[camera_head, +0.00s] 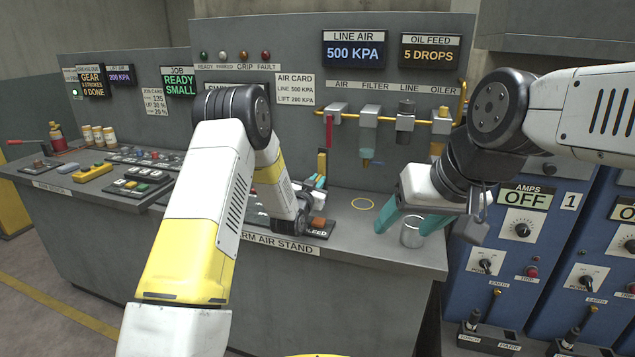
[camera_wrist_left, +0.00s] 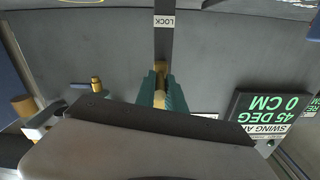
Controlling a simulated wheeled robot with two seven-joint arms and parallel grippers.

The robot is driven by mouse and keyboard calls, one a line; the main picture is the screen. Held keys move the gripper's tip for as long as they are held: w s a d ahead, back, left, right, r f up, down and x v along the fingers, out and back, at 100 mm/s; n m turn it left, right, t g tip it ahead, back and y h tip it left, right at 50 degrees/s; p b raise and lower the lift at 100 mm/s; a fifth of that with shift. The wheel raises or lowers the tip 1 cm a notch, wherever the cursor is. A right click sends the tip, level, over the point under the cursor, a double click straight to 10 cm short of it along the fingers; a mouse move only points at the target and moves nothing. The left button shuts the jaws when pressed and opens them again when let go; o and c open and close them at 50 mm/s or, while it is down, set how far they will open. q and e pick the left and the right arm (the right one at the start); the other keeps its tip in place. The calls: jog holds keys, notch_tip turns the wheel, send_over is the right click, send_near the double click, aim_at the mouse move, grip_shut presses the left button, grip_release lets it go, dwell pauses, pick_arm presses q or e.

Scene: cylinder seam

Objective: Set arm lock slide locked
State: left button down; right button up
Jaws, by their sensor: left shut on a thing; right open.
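In the left wrist view a dark slide track (camera_wrist_left: 164,45) runs up the grey panel, with an upside-down LOCK label (camera_wrist_left: 165,20) at the picture's top. My left gripper (camera_wrist_left: 160,88) is shut on the yellow-brown slide knob (camera_wrist_left: 159,97), below that label in the picture. In the head view my left gripper (camera_head: 318,182) is at the panel, partly hidden by my own arm. A yellow piece (camera_head: 322,162) shows just above its teal fingertips. My right gripper (camera_head: 410,222) is open, with its teal fingers on either side of a small metal cup (camera_head: 412,236) on the bench; contact cannot be told.
A display (camera_wrist_left: 270,115) reads 45 DEG, 0 CM beside the track. Air, filter, line and oiler units (camera_head: 370,112) hang on the panel above the bench (camera_head: 375,255). A yellow ring (camera_head: 362,203) marks clear bench top. Blue cabinets (camera_head: 520,250) stand at the right.

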aim_at(321, 162)
pick_arm(q)
jog(key=shift+r, duration=0.1)
dwell(0.5)
notch_tip(321, 162, up, 5)
jog(key=shift+f, duration=0.1)
jog(key=c, duration=1.4)
grip_release()
jog(key=shift+s, duration=0.1)
jog(key=v, duration=0.7)
jog(key=shift+s, duration=0.3)
jog(key=shift+a, duration=0.1)
